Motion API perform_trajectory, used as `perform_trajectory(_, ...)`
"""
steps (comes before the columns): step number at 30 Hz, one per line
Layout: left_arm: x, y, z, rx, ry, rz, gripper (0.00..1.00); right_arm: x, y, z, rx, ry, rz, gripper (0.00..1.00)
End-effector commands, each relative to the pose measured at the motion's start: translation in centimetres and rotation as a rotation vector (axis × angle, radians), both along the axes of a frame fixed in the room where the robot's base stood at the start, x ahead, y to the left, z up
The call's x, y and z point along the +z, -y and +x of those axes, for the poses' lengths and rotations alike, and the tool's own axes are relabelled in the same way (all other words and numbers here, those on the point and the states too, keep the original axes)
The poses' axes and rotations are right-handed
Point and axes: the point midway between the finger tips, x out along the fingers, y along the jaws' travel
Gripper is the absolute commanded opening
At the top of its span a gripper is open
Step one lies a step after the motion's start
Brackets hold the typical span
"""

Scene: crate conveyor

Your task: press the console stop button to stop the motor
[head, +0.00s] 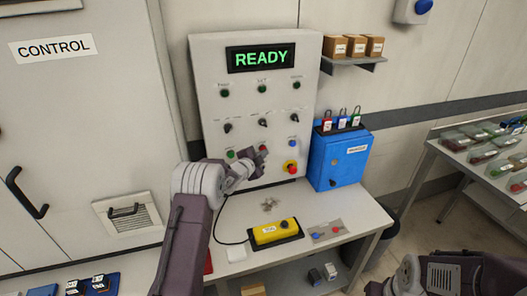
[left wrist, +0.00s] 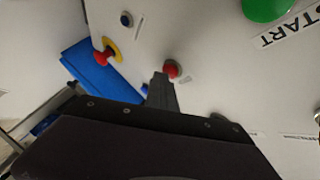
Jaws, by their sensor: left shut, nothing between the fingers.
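The console (head: 212,95) is an upright pale panel with a lit READY display (head: 260,58). My left gripper (head: 262,154) is shut and empty, close in front of the red button (head: 264,148) in the lower row. In the left wrist view the shut fingertips (left wrist: 162,76) are right beside the red button (left wrist: 171,70); I cannot tell whether they touch it. The button's label is hidden. A green button (left wrist: 265,6) labelled START is at the upper right there. My right arm shows at the lower right of the head view, but its fingers do not.
A red mushroom button on a yellow ring (head: 290,167) sits low on the panel, with a blue button (head: 293,145) above it. A blue box (head: 340,158) with padlocks stands at the right. A yellow pendant (head: 270,232) and keys (head: 269,204) lie on the bench.

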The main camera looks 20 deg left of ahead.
Motion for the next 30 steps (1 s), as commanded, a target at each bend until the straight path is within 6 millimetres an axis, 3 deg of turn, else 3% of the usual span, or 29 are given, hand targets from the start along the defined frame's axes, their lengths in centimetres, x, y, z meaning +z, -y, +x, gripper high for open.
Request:
perform_trajectory(20, -0.2, 1.1, -1.6, -0.001, 0.0, 0.0, 0.0, -1.5, 0.0, 0.0, 0.0, 0.0, 0.0, 0.36)
perform_trajectory(30, -0.3, 3.0, -4.4, -0.002, 0.001, -0.001, 0.0, -3.7, 0.0, 0.0, 0.0, 0.0, 0.0, 0.36)
